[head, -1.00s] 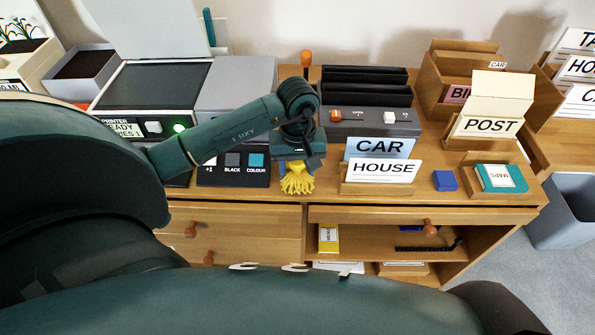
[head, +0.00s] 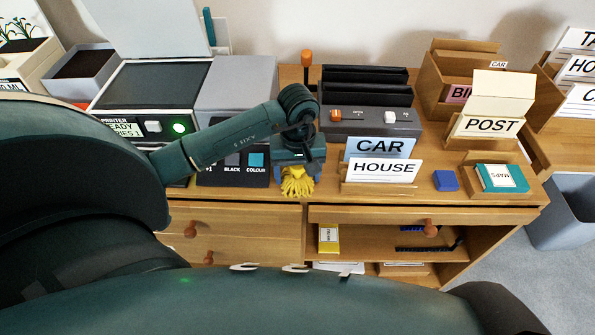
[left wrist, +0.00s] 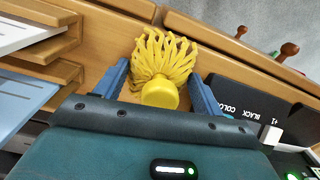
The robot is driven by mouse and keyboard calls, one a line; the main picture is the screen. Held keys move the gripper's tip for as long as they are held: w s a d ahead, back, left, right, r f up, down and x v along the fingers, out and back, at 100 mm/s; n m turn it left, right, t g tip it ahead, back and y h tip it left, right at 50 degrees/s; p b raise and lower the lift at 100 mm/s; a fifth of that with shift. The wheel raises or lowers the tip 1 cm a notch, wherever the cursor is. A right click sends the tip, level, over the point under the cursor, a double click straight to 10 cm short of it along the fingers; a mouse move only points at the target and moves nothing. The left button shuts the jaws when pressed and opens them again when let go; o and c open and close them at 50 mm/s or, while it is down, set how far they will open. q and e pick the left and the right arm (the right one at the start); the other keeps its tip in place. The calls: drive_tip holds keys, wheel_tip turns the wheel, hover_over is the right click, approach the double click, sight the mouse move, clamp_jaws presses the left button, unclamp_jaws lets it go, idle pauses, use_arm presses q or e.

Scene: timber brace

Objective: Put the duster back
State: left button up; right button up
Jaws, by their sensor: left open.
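The duster has a yellow fringed head (head: 297,184), and it lies on the wooden desk top near the front edge. In the left wrist view the duster (left wrist: 162,75) shows its strands and a round yellow cap. My left gripper (head: 298,170) is over the duster. Its two blue fingers (left wrist: 160,88) are apart, one on each side of the yellow cap, with visible space between finger and cap. I cannot tell whether the duster has a handle under the gripper. My right gripper is not in view.
Left of the duster is the printer (head: 150,125) with its button panel (head: 232,178). On the right stand the HOUSE card (head: 382,170) in a wooden holder, a blue block (head: 446,180) and a teal maps box (head: 502,178). Behind is a black slotted machine (head: 368,122). An open shelf (head: 380,237) lies below.

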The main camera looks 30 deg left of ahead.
use_arm(q)
wheel_tip(320, 180, up, 12)
drive_tip(key=shift+f, duration=0.1)
drive_tip(key=s+d+n+g+h, duration=0.1)
drive_tip(key=s+d+h, duration=0.2)
drive_tip(key=d, duration=0.3)
drive_tip(key=s+d+f+n+g+h, duration=0.1)
drive_tip(key=s+d+n+h, duration=0.1)
drive_tip(key=d+h, duration=0.3)
drive_tip(key=s+d+n+h, duration=0.1)
drive_tip(key=s+d+h, duration=0.15)
drive_tip(key=d, duration=0.45)
drive_tip(key=d+r+n+t+h, duration=0.65)
drive_tip(key=r+n+h, duration=0.4)
drive_tip(key=n, duration=0.75)
drive_tip(key=w+a+f+n+t+y, duration=0.2)
drive_tip(key=a+f+n+t+y, duration=0.3)
drive_tip(key=n, duration=1)
drive_tip(key=w+a+f+n+t+y, duration=0.1)
drive_tip(key=a+f+n+t+y, duration=0.35)
drive_tip(key=n+t+y, duration=0.65)
drive_tip(key=s+f+n+g, duration=0.7)
drive_tip(key=f+n+g, duration=0.2)
drive_tip(key=f+n, duration=0.3)
drive_tip(key=shift+s+a+f+n, duration=0.3)
drive_tip(key=shift+a+n, duration=0.15)
drive_tip(key=shift+n, duration=0.65)
